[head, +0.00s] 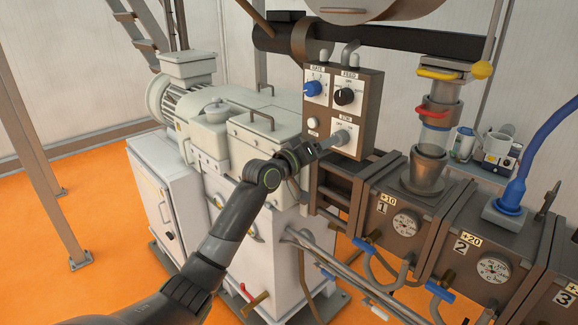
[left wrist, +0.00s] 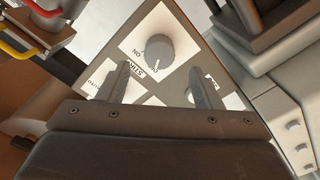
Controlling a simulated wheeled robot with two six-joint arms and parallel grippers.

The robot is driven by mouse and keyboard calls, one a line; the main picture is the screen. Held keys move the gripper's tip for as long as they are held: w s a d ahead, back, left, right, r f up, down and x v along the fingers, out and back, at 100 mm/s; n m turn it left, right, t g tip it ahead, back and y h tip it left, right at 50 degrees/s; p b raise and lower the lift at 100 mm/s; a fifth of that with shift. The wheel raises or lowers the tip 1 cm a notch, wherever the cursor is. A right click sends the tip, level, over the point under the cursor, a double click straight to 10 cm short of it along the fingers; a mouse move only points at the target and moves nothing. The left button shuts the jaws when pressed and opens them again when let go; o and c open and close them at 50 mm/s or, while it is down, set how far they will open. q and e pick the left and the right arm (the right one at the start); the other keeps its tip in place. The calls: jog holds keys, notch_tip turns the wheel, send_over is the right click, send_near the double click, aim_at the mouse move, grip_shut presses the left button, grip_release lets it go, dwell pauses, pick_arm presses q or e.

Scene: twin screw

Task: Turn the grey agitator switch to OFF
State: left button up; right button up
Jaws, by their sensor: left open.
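The grey agitator switch (head: 342,137) is a round knob on a white plate at the lower right of the brown control box (head: 371,120). In the left wrist view the grey knob (left wrist: 158,52) shows whole, with the letters ON beside it and STIR on its plate. My left gripper (head: 318,149) is open and empty, just to the left of the knob in the head view. In the left wrist view its two fingers (left wrist: 160,75) point toward the panel, one to each side below the knob, apart from it. My right gripper is not in view.
The box also carries a blue RATE knob (head: 313,88), a black FEED knob (head: 344,96) and a pale round button (head: 313,124). A cream motor and gearbox (head: 215,125) stands to the left. A brown barrel with gauges (head: 405,224) lies to the right.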

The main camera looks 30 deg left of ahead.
pick_arm(q)
jog(key=b+v, duration=0.2)
jog(key=v, duration=0.9)
jog(key=shift+s+b, duration=0.4)
jog(key=shift+a, duration=0.1)
